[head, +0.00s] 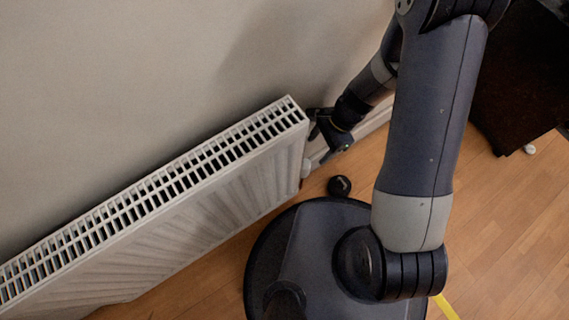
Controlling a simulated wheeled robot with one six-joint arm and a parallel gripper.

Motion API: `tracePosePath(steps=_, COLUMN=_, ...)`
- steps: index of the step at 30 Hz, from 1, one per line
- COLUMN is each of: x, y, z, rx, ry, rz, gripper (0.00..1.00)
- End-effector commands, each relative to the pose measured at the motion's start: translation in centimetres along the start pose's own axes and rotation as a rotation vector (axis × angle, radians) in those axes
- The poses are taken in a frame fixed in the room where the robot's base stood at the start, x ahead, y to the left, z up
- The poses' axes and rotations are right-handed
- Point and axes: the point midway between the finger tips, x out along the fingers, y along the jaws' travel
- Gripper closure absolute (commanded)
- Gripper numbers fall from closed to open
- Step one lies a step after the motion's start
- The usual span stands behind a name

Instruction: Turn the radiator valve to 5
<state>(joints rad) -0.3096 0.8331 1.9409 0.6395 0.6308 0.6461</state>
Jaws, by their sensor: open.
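The white radiator (215,185) stands along the wall, from the lower left to the middle of the head view. A small white part at the radiator's right end, low down, looks like the valve (306,168); it is small and no numbers can be read on it. My gripper (327,146) is at the right end of the radiator, just above and beside this white part. It is open, and the head view does not show whether it touches the valve. My arm comes down from the upper right.
The beige wall (150,80) is behind the radiator, with a white skirting board (372,124). A dark cabinet (520,75) stands at the upper right, with a small white object (529,149) by its foot. The wooden floor (500,230) at the right is mostly clear.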

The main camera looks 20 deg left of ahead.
Motion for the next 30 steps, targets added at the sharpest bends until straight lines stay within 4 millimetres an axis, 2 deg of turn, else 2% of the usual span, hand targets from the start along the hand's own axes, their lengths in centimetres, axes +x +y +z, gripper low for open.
tracePosePath(steps=5, x=1.6, y=0.1, z=-0.1, rx=0.0, ry=-0.001, rz=0.003, gripper=0.41)
tracePosePath(steps=12, x=6.2, y=0.1, z=-0.2, rx=-0.001, ry=0.0, rz=0.004, gripper=0.41)
tracePosePath(steps=18, x=9.4, y=0.0, z=-0.1, rx=-0.001, ry=-0.001, rz=0.002, gripper=0.41)
tracePosePath(steps=24, x=10.8, y=0.0, z=-0.1, rx=-0.001, ry=0.0, rz=0.001, gripper=0.41)
tracePosePath(steps=30, x=10.8, y=0.0, z=0.0, rx=-0.001, ry=0.001, rz=0.0, gripper=0.41)
